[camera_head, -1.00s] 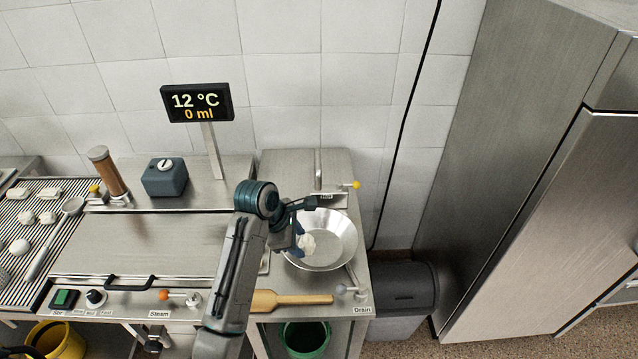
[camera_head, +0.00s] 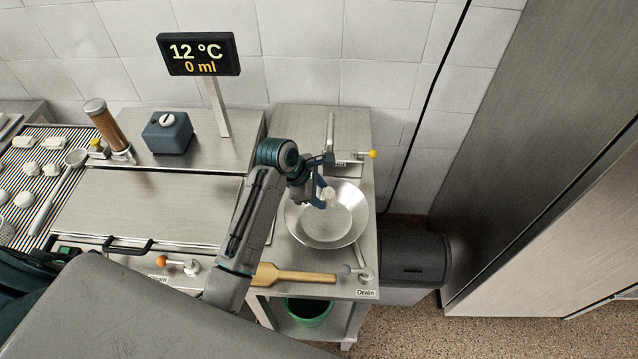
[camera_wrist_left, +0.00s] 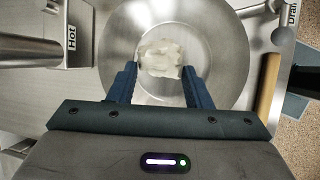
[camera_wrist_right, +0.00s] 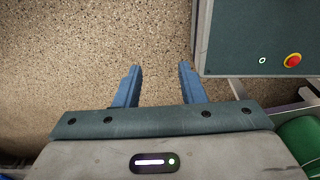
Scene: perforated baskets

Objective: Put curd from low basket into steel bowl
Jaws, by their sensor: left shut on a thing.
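The steel bowl (camera_head: 345,228) stands on the bench at the right, and its shiny interior also shows in the left wrist view (camera_wrist_left: 228,55). My left gripper (camera_head: 321,194) is over the bowl, shut on a white lump of curd (camera_head: 329,195). In the left wrist view the curd (camera_wrist_left: 160,56) is at the fingertips, with the bowl behind it. How high it is above the bowl floor is hard to tell. My right gripper (camera_wrist_right: 159,78) is open and empty above the floor. I cannot clearly make out the low basket.
A striped rack (camera_head: 45,190) at the left holds several white lumps and a ladle (camera_head: 50,212). A wooden paddle (camera_head: 295,276) lies in front of the bowl. A tap with a yellow knob (camera_head: 372,154) is behind it. A grey bin (camera_head: 415,262) stands right of the bench.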

